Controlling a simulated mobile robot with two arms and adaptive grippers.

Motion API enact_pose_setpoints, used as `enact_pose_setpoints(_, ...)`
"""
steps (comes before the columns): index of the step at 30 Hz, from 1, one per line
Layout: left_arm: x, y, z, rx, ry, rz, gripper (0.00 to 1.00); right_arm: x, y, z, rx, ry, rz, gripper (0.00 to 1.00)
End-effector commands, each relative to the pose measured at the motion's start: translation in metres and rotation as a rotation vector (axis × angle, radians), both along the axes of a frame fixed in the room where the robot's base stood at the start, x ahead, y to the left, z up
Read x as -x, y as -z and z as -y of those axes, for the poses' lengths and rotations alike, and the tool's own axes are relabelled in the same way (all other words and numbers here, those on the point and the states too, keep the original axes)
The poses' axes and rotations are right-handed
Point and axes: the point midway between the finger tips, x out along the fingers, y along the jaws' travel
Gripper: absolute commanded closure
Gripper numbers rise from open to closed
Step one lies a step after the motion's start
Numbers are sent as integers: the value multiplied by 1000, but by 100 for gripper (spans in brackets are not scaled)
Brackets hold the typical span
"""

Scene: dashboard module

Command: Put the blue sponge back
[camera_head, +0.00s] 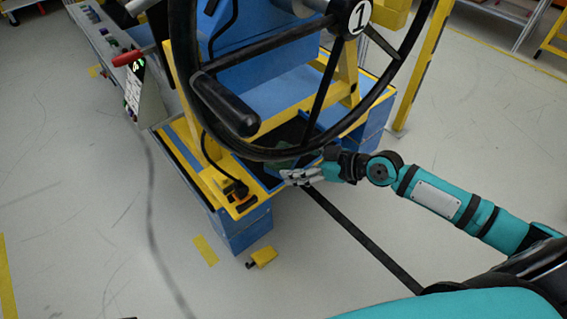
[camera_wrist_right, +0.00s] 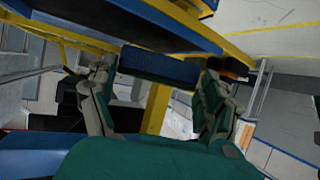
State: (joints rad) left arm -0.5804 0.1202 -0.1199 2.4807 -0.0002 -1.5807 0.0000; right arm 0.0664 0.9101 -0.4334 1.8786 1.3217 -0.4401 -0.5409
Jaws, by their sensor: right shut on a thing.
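The blue sponge (camera_wrist_right: 158,66) shows in the right wrist view as a dark blue block spanning the gap between my right gripper's fingertips (camera_wrist_right: 157,82). The gripper is shut on it. In the head view my right gripper (camera_head: 296,177) is below the lower rim of the black steering wheel, at the front of the dashboard module's low blue and yellow base. I cannot clearly make out the sponge in the head view. My left gripper is not in view.
The black steering wheel (camera_head: 405,58) with its handle (camera_head: 225,104) hangs over the base. A yellow frame (camera_head: 187,150) with an orange and black item (camera_head: 237,190) is left of the gripper. A yellow block (camera_head: 262,257) lies on the floor. Floor at left is open.

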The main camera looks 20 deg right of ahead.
Motion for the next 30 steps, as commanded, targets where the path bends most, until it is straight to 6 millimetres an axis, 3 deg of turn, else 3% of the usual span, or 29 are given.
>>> enact_pose_setpoints(12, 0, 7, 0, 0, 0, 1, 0, -31, 28, -28, -2, 0, -1, 37)
enact_pose_setpoints(26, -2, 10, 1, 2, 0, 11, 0, -33, 34, -30, 0, -1, -1, 37)
enact_pose_setpoints(27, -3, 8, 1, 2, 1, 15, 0, -33, 33, -30, 0, -1, -1, 12)
enact_pose_setpoints(30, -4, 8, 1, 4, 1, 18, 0, -33, 33, -30, 0, -1, -1, 7)
